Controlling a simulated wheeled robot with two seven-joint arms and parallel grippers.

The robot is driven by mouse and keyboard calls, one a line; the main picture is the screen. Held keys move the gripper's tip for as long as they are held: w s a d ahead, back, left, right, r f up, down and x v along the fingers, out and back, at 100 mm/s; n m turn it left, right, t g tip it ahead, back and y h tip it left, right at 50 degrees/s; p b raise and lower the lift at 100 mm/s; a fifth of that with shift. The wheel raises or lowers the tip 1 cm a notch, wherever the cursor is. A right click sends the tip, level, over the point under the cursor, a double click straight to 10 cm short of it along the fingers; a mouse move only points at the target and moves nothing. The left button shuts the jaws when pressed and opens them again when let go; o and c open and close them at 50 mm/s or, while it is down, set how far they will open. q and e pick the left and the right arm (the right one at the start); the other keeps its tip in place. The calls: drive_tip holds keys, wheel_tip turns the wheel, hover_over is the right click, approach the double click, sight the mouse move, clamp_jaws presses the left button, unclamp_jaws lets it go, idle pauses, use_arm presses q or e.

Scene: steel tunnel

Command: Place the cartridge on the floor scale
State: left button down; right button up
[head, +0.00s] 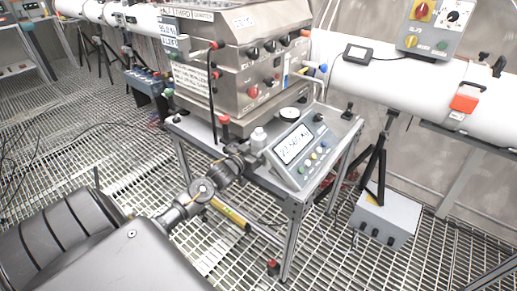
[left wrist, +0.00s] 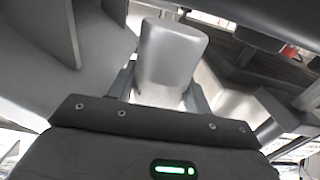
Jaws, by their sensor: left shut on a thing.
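My right gripper is not in view.
A large steel machine (head: 240,75) with knobs stands on the metal stand (head: 290,195). A small round dish (head: 290,113) sits behind the console. A grey box (head: 386,217) with a black tripod is at right. White pipe (head: 400,85) runs behind. Grating floor is open at left.

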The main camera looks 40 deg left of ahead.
use_arm(q)
drive_tip(key=shift+f, duration=0.5)
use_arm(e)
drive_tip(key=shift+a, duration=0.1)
use_arm(q)
drive_tip(key=shift+f, duration=0.1)
drive_tip(key=c, duration=0.9)
unclamp_jaws()
drive_tip(key=shift+f, duration=0.1)
drive_tip(key=shift+o, duration=1.3)
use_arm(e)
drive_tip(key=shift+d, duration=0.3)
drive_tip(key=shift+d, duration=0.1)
